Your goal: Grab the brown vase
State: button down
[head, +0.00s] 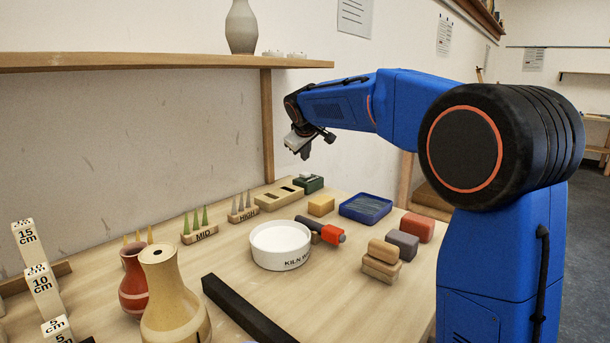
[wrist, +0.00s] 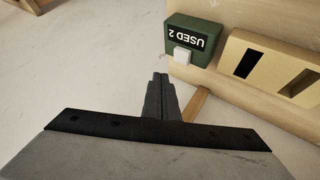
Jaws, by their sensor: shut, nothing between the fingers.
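A reddish-brown vase (head: 133,285) stands upright on the table at the front left, partly hidden by a larger tan vase (head: 172,305) in front of it. A grey-beige vase (head: 241,27) stands on the wall shelf. My gripper (head: 305,153) is in the air above the back of the table, well away from the two table vases. Its fingers (wrist: 161,95) are shut and empty in the wrist view. No vase shows in the wrist view.
A white bowl (head: 281,246) sits mid-table, with a black bar (head: 245,310) in front. A green box (wrist: 195,40) lies near a slotted wooden block (wrist: 270,72). White number blocks (head: 40,285) stand far left. The shelf (head: 150,61) overhangs the back left.

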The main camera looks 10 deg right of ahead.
aim_at(132, 290)
jog(key=k+l, duration=0.8)
jog(key=l, duration=0.1)
